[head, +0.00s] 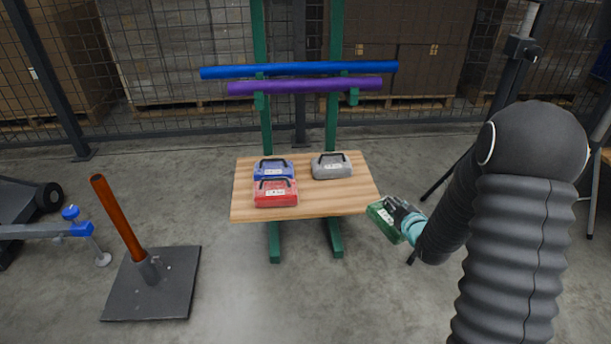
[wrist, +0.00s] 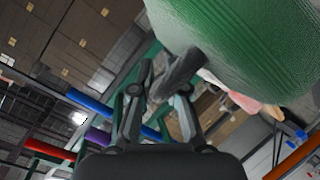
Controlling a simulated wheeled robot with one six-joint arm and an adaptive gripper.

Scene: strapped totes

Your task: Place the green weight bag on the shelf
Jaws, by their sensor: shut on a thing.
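The green weight bag (head: 384,221) hangs in my gripper (head: 405,217) just off the right front corner of the wooden shelf (head: 320,205), apart from its top as far as I can tell. In the wrist view my gripper (wrist: 160,95) is shut on the dark handle of the green bag (wrist: 245,40), which fills the upper right. A blue bag (head: 272,168), a red bag (head: 275,193) and a grey bag (head: 331,167) lie on the shelf. The red bag is in front of the blue one; the grey one is at the back right.
The shelf's front right part is bare. Blue (head: 300,71) and purple (head: 305,87) bars cross the green uprights above it. An orange post (head: 118,218) on a black base stands at left. A mesh fence (head: 190,60) is behind; a tripod (head: 500,90) stands at right.

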